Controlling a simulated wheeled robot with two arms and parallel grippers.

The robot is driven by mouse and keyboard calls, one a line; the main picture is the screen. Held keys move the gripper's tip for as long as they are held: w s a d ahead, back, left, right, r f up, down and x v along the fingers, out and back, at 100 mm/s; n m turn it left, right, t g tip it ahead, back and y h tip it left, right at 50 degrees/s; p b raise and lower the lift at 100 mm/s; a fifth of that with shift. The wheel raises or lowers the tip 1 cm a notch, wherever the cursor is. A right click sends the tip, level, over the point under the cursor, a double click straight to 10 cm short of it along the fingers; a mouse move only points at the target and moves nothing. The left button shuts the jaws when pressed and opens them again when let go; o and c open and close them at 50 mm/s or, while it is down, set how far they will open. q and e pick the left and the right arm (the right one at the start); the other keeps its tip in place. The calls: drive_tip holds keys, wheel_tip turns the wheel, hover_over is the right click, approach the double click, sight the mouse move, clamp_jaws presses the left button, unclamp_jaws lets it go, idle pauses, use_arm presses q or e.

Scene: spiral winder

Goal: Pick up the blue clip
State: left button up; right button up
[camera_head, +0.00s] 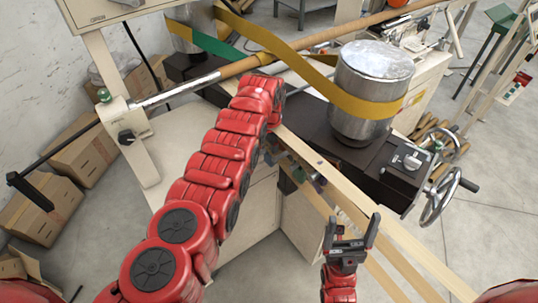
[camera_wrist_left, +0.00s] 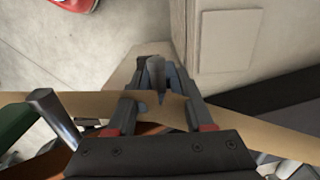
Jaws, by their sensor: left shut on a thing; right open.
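In the left wrist view my left gripper (camera_wrist_left: 157,88) is shut on a small blue-grey piece (camera_wrist_left: 157,72), which looks like the blue clip. Its exact outline is hard to tell between the dark fingers. A tan strip (camera_wrist_left: 70,104) runs across at the fingers; I cannot tell whether it touches them. In the head view my left gripper is hidden behind my red left arm. Several small coloured pieces (camera_head: 318,181), some bluish, show beside that arm, too small to tell apart. My right gripper (camera_head: 353,222) is open and empty, above the pale slats.
Pale slats (camera_head: 405,240) run towards the lower right. A metal cylinder wrapped in a yellow band (camera_head: 374,103) stands on a dark machine bed, with a handwheel (camera_head: 433,195) at its right. A long roller (camera_head: 320,40) crosses above. Cardboard boxes (camera_head: 80,160) stand at left.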

sight(261, 151)
use_arm(q)
drive_tip(key=shift+r+b, duration=0.15)
drive_tip(key=shift+b, duration=0.15)
clamp_jaws()
drive_tip(key=s+a+p, duration=0.1)
drive_tip(key=p, duration=0.2)
drive_tip(key=s+a+r+p, duration=0.1)
drive_tip(key=p, duration=0.2)
drive_tip(key=shift+a, duration=0.25)
drive_tip(key=s+a+p, duration=0.8)
drive_tip(key=a+p, duration=0.1)
drive_tip(key=a, duration=0.3)
drive_tip(key=shift+s+r, duration=0.25)
drive_tip(key=shift+s, duration=0.05)
drive_tip(key=shift+a, duration=0.15)
